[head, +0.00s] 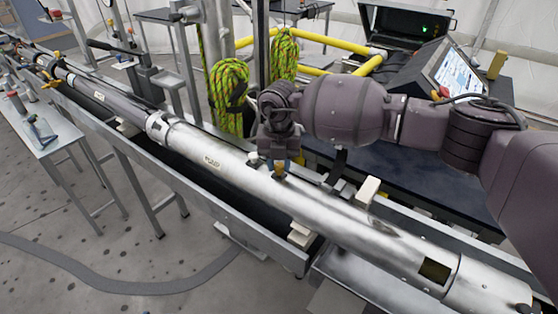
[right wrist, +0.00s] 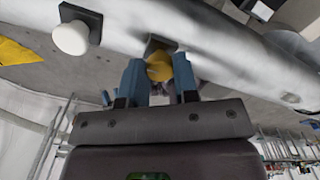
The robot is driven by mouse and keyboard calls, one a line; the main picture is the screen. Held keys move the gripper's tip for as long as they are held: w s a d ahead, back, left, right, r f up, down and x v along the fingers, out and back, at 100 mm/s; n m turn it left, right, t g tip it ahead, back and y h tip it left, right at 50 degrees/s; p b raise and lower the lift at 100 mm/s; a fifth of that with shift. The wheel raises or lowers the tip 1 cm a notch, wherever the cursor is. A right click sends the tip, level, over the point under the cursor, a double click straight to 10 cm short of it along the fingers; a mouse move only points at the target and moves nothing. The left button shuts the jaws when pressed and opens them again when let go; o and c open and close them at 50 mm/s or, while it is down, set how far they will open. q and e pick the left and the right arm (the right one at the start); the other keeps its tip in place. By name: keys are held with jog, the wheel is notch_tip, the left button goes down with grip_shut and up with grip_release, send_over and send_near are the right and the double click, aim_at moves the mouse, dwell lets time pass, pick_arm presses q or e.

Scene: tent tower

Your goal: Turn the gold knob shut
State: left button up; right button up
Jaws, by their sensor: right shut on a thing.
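The gold knob (right wrist: 159,68) sits on a dark square base on the side of a long silver tube (head: 235,166). In the right wrist view it shows between the two blue fingers of my right gripper (right wrist: 158,78), which is shut on it. In the head view my right gripper (head: 279,168) reaches down onto the tube, and only a small gold bit of the knob shows between the fingers. The knob's exact turn angle cannot be told. My left gripper is not in view.
The tube lies along a grey metal trough (head: 135,140) on legs. A white round knob (right wrist: 71,37) sits beside the gold one. Green-yellow rope coils (head: 229,95), a yellow rail (head: 316,38) and a tilted screen (head: 462,74) stand behind. A small side table (head: 50,142) stands left.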

aim_at(279, 165)
dwell(0.3)
jog(key=o, duration=0.9)
jog(key=shift+o, duration=0.2)
jog(key=shift+r, duration=0.55)
notch_tip(279, 165, up, 10)
jog(key=shift+b, duration=0.35)
jog(key=shift+s+f, duration=0.1)
jog(key=shift+f, duration=0.1)
